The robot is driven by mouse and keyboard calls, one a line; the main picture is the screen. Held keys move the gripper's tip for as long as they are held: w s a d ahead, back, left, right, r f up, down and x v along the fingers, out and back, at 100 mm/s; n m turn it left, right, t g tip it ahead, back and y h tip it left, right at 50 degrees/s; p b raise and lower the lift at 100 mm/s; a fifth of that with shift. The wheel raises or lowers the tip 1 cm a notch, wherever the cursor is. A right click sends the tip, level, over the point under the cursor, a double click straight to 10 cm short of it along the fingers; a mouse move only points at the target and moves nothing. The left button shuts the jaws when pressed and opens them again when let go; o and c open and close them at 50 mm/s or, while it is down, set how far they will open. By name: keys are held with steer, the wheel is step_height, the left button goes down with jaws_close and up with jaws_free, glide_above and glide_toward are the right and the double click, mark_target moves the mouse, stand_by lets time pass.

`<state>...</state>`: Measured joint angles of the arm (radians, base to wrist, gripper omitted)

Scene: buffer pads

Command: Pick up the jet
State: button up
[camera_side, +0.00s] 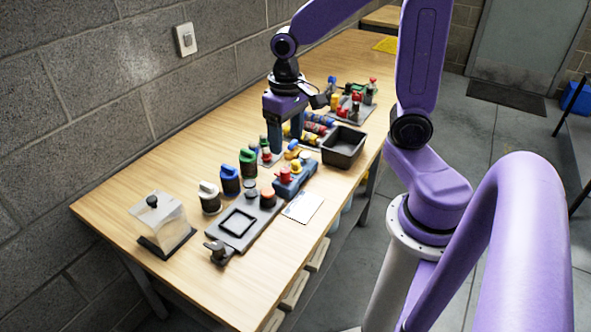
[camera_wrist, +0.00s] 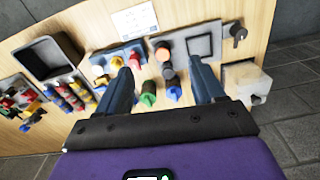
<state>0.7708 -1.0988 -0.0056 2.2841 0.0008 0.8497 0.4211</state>
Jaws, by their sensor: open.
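I cannot tell for certain which thing is the jet; no piece is plainly jet-shaped at this size. My gripper (camera_side: 285,142) hangs fingers-down over the middle of the wooden table, and its jaws are apart and empty in the wrist view (camera_wrist: 162,80). A blue block (camera_side: 296,180) holds a red piece (camera_side: 285,175) and a yellow piece (camera_side: 295,167); they also show left of centre in the wrist view. A small red-topped piece (camera_side: 266,155) stands close to my fingers in the side view. Green (camera_side: 248,163), blue (camera_side: 230,181) and white-topped (camera_side: 209,198) knobs stand in a row.
A black open bin (camera_side: 343,147) stands near the right table edge. A grey plate with a square frame (camera_side: 238,223), a white card (camera_side: 303,207) and a clear box (camera_side: 163,224) lie nearer. Coloured cylinders (camera_side: 316,126) lie behind my gripper. The table along the wall is clear.

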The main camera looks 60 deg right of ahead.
steer(key=w+d+f+m, duration=0.1)
steer(key=w+d+m, duration=0.4)
steer(key=d, duration=0.2)
steer(key=m, duration=0.6)
glide_above(295, 160)
steer(key=f, duration=1.4)
steer(key=shift+s+d, duration=0.15)
steer(key=shift+d, duration=0.1)
steer(key=shift+a+f, duration=0.15)
steer(key=shift+f, duration=1.15)
steer(key=shift+a+f, duration=0.15)
steer(key=shift+f, duration=1.15)
steer(key=c, duration=1.1)
